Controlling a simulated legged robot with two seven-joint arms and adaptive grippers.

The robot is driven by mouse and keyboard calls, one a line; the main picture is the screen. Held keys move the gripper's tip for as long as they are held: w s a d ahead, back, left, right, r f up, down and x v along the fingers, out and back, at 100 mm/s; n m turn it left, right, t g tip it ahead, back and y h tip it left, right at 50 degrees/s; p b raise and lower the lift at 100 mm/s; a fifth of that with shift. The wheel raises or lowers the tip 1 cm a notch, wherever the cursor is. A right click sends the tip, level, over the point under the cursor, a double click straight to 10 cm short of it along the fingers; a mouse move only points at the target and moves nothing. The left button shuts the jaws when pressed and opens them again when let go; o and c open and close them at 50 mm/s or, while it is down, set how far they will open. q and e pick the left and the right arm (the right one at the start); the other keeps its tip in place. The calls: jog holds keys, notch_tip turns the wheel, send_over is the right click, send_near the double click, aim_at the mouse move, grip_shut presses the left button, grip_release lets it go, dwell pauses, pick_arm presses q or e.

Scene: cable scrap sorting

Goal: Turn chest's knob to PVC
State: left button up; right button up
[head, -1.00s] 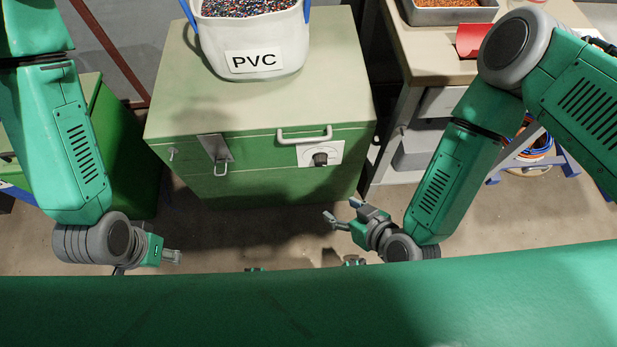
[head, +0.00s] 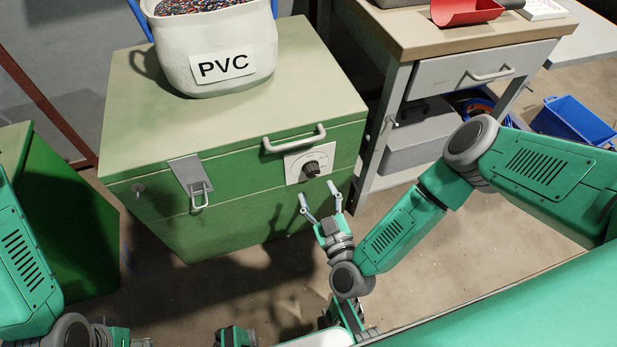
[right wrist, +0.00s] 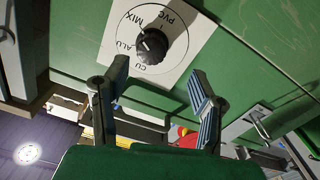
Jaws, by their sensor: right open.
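The green chest (head: 240,210) stands ahead with a pale lid. Its dark round knob (head: 312,169) sits on a white plate (head: 296,178) on the front, below the lid handle. In the right wrist view the knob (right wrist: 153,46) is ringed by the labels PVC, MIX, ALU and CU. I cannot tell surely which label it points at. My right gripper (head: 320,197) is open and empty, just below the knob and apart from it. In the right wrist view its fingers (right wrist: 160,74) are spread below the dial.
A white PVC bucket (head: 222,50) with mixed granules stands on the lid. A latch (head: 191,180) hangs on the chest front left of the knob. A workbench (head: 455,75) with a red scoop (head: 466,10) stands to the right. Open floor lies before the chest.

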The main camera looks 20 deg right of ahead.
aim_at(316, 176)
jog(key=w, duration=0.2)
jog(key=w+d+b, duration=0.1)
jog(key=w, duration=0.1)
jog(key=w+b, duration=0.1)
jog(key=w, duration=0.1)
jog(key=shift+d+f, duration=0.25)
jog(key=shift+d, duration=0.15)
jog(key=shift+w+a, duration=0.15)
jog(key=shift+a, duration=0.05)
jog(key=shift+a+r, duration=0.15)
jog(key=shift+a, duration=0.35)
jog(key=shift+c, duration=0.3)
jog(key=c, duration=0.7)
jog(key=shift+d, duration=0.2)
jog(key=c, duration=0.4)
pick_arm(q)
jog(key=shift+d+f, duration=0.7)
jog(key=shift+f, duration=0.25)
pick_arm(e)
jog(key=shift+d, duration=0.25)
